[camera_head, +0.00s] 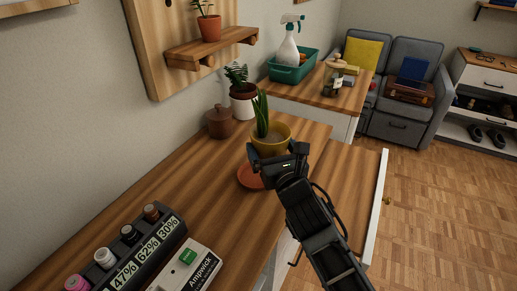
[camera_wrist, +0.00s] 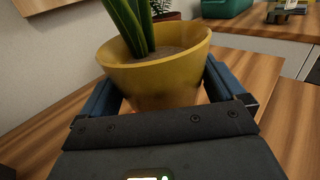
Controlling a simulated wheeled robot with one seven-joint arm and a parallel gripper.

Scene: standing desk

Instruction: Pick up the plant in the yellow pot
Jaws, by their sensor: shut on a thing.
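The yellow pot (camera_head: 271,137) with a tall green leafy plant (camera_head: 262,112) is near the middle of the camera_head view. My gripper (camera_head: 277,150) is at its near side. In the wrist view the yellow pot (camera_wrist: 158,72) is upright between the two fingers of my gripper (camera_wrist: 160,90), which are shut on it. The green leaves (camera_wrist: 130,25) rise out of the top of that view. An orange-red saucer (camera_head: 250,177) lies on the desk, left of and below the pot. The pot appears raised off the desk; its base is partly hidden.
Behind the pot stand a brown lidded jar (camera_head: 220,122) and a plant in a white and dark red pot (camera_head: 242,102). Clear wood (camera_head: 190,180) lies between.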

